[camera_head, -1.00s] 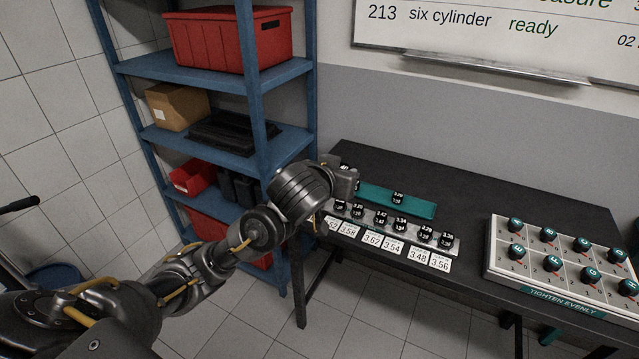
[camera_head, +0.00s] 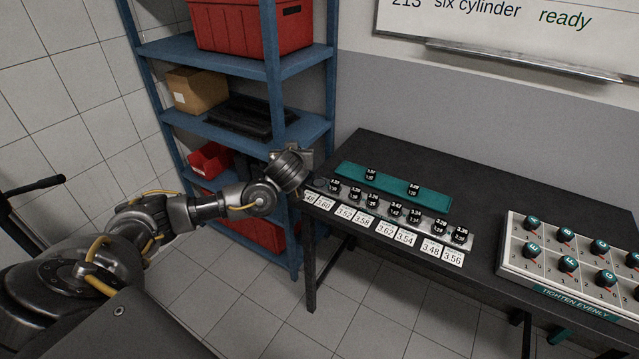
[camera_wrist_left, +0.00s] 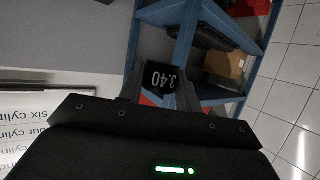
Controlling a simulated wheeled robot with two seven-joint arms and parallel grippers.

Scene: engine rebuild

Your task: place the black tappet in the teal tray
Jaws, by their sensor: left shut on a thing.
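My left gripper (camera_head: 304,160) is above the left end of the workbench, to the left of the teal tray and apart from it. In the left wrist view my left gripper (camera_wrist_left: 158,88) is shut on a black tappet (camera_wrist_left: 160,77) marked 3.40. The held tappet is hard to make out in the head view. The teal tray (camera_head: 393,186) lies at the back of the bench, with two black tappets in it, one left (camera_head: 370,174) and one right (camera_head: 413,189). My right gripper is out of view.
A grey rack (camera_head: 399,221) with several black tappets stands in front of the tray, with white number cards (camera_head: 364,221) along it. A blue shelf unit (camera_head: 272,100) stands close behind my gripper. A torque panel (camera_head: 560,262) sits at the right.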

